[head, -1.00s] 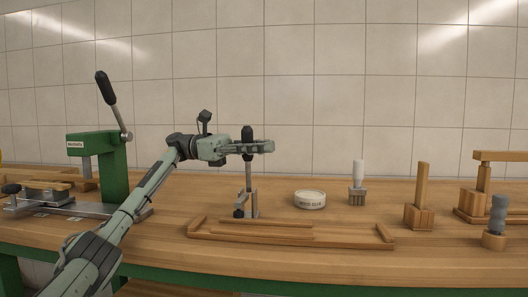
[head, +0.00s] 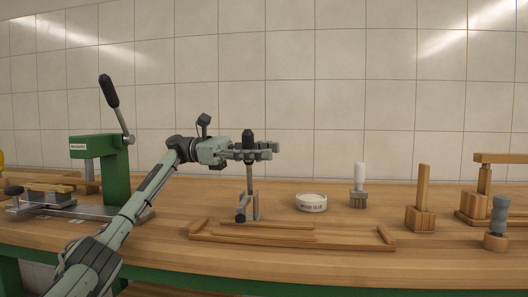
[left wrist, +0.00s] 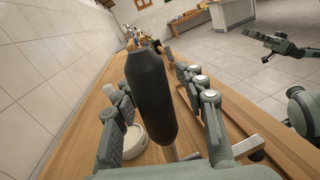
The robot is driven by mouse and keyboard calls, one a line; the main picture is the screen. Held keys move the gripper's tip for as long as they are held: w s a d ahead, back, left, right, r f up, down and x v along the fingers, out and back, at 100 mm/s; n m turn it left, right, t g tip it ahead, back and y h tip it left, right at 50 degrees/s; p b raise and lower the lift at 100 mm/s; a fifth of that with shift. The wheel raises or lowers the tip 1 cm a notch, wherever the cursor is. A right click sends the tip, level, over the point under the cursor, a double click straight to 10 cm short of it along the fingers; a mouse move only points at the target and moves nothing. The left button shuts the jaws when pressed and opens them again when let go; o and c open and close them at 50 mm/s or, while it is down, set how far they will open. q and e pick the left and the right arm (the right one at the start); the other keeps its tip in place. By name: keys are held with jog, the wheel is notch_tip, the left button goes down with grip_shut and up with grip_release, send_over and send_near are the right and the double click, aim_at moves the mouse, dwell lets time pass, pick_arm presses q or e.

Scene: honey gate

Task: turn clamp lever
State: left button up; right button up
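The clamp lever (head: 249,172) stands upright on a small metal clamp (head: 247,208) beside a wooden frame. Its black grip (head: 248,139) is at the top. In the left wrist view the black grip (left wrist: 152,97) stands between the finger pads. My left gripper (head: 263,150) is open around the grip, one finger on each side. In the left wrist view its fingers (left wrist: 160,120) seem apart from the grip, with narrow gaps. My right gripper (left wrist: 268,42) shows small at the upper right of the left wrist view, away from the bench; its opening is unclear.
A wooden frame (head: 290,239) lies in front of the clamp. A green press (head: 115,165) with a raised lever stands left. Bare bench lies between them.

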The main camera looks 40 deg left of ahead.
pick_arm(q)
jog(key=v, duration=1.2)
jog(key=shift+w, duration=0.1)
dwell(0.4)
